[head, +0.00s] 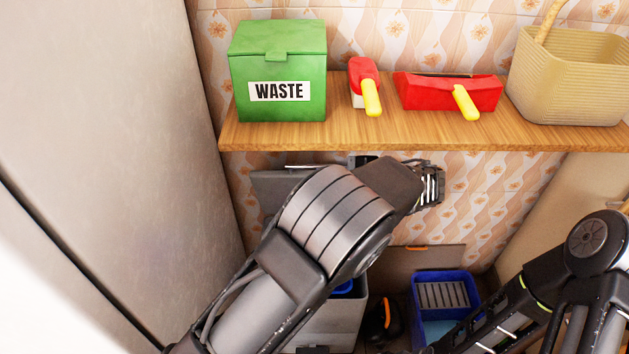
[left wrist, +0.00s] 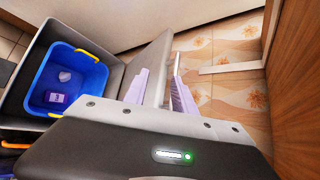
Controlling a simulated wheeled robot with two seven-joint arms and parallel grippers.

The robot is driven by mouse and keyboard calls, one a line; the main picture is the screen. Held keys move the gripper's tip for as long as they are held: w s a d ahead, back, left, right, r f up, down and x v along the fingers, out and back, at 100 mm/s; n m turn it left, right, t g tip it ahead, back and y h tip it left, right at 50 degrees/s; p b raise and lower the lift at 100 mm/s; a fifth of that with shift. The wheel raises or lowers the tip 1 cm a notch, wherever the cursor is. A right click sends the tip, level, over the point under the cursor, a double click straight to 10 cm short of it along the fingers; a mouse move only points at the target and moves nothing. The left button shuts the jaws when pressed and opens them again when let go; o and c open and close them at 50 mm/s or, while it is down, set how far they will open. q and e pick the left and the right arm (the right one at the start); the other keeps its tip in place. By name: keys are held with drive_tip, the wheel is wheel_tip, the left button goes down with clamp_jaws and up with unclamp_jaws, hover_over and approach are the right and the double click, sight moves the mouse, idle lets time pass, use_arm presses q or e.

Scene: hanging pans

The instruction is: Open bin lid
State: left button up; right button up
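A grey bin (head: 345,318) stands below the shelf, partly hidden by my left arm. Its grey lid (head: 268,188) is raised and stands up behind that arm. The left wrist view shows the bin's grey wall (left wrist: 22,88), a blue bucket (left wrist: 92,75) inside it, and the raised lid (left wrist: 157,55). My left gripper (left wrist: 160,88) is at the lid's edge with its pale purple fingers apart. The lid shows between and beyond the fingers; contact cannot be told. In the head view the left fingertips are hidden. My right gripper is out of view; only its arm shows at lower right.
A wooden shelf (head: 400,136) above my left arm holds a green WASTE box (head: 300,62), a red and yellow brush (head: 362,78), a red dustpan (head: 425,92) and a wicker basket (head: 565,80). A blue crate (head: 425,284) stands right of the bin. A large pale panel (head: 100,110) borders the left.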

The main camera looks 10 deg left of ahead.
use_arm(q)
drive_tip(key=shift+s+d+r, duration=0.25)
drive_tip(key=shift+d+r, duration=0.1)
drive_tip(key=shift+d, duration=0.25)
drive_tip(key=shift+f, duration=0.1)
drive_tip(key=w+a+f+t+y+b, duration=0.1)
drive_tip(key=w+a+f+t+b, duration=0.2)
drive_tip(key=b, duration=0.8)
drive_tip(key=t, duration=0.2)
drive_tip(key=w+r+t+h, duration=0.1)
drive_tip(key=t, duration=0.1)
drive_tip(key=w+r+t+b, duration=0.1)
drive_tip(key=t, duration=0.1)
drive_tip(key=shift+w+d+r+t+h, duration=0.1)
drive_tip(key=shift+w+r+t+h, duration=0.1)
drive_tip(key=shift+t+h, duration=0.1)
